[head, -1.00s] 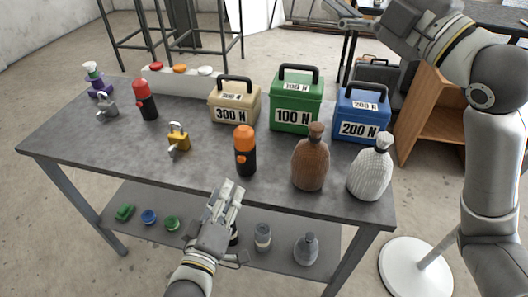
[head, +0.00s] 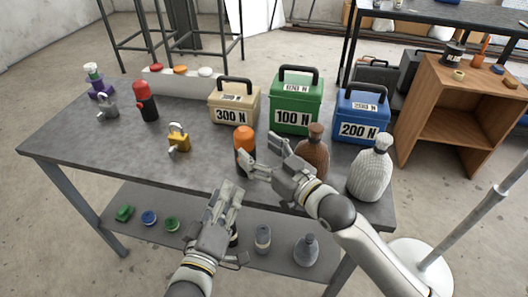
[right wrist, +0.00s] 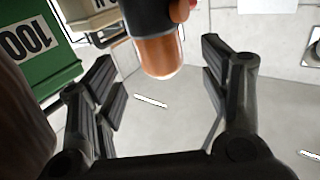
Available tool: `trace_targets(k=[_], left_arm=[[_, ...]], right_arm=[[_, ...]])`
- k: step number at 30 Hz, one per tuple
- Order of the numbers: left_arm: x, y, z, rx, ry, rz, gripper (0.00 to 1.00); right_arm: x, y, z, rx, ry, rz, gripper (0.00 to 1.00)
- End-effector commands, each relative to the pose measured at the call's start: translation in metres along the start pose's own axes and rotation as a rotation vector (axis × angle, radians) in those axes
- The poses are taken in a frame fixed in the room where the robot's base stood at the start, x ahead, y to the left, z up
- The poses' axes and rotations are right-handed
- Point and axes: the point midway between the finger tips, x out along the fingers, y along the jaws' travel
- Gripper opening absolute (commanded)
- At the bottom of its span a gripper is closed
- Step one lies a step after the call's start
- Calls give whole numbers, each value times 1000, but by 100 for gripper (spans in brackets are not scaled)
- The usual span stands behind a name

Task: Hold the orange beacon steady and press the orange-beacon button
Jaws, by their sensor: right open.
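The orange beacon (head: 244,139), with an orange cap and black body, stands upright near the table's front edge, its lower body partly hidden by my right gripper. My right gripper (head: 260,154) is open, just right of the beacon. In the right wrist view the beacon (right wrist: 160,56) appears upside down between the spread fingers, toward their far ends, with no clear contact. My left gripper (head: 229,190) is empty in front of the table edge, below the beacon; its finger gap is unclear. The orange button (head: 180,69) sits between a red and a white button on the white panel (head: 157,82).
A brown bottle (head: 318,150) stands close behind my right gripper, with a white ribbed bottle (head: 370,172) to its right. Green (head: 296,92), blue (head: 352,130) and tan (head: 233,98) weight boxes stand behind. A yellow padlock (head: 179,142) and red beacon (head: 146,105) are left.

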Motion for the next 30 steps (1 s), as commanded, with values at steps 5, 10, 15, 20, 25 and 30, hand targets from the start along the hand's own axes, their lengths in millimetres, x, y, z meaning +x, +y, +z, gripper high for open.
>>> trace_targets(k=[5,10,15,20,25,30], left_arm=[[0,0,0,0,0,0,36],[0,0,0,0,0,0,36],[0,0,0,0,0,0,36],[0,0,0,0,0,0,36],[0,0,0,0,0,0,36],[0,0,0,0,0,0,36]], right_arm=[[28,0,-2,-2,3,0,69],[51,0,-2,-3,2,0,69],[63,0,-2,-3,1,0,69],[65,0,-2,-4,0,0,69],[64,0,-2,-4,0,0,64],[64,0,-2,-5,0,0,42]])
